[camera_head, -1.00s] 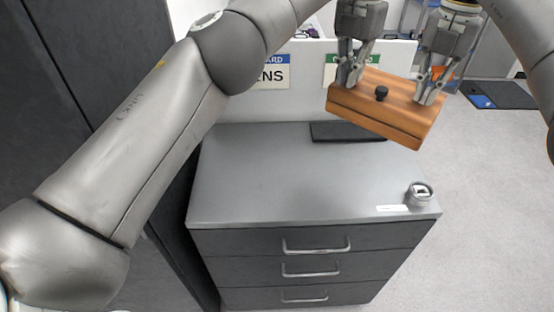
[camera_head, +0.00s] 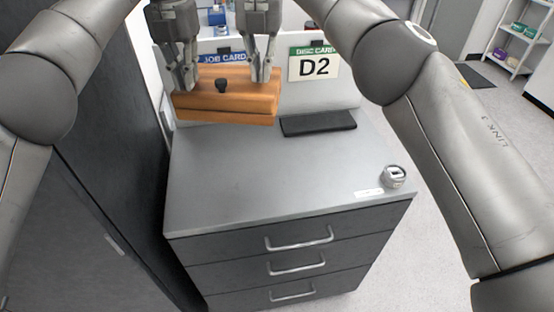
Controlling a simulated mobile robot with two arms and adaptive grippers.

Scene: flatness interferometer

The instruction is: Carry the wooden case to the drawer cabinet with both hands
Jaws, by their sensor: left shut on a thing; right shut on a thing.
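The wooden case (camera_head: 228,104) is an orange-brown box with a dark round knob on its near face. It is held roughly level in front of the white back panel, over the far left part of the cabinet top. My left gripper (camera_head: 188,84) is shut on its left part and my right gripper (camera_head: 259,78) is shut on its right part. The drawer cabinet (camera_head: 250,180) has a grey top and dark drawers with silver handles. Whether the case touches the top is hard to tell; it looks raised.
A dark flat pad (camera_head: 318,123) lies at the back of the top, right of the case. A small round metal device (camera_head: 393,176) stands near the right front corner beside a white label (camera_head: 368,192). The middle of the top is clear. A tall dark cabinet (camera_head: 90,200) stands at left.

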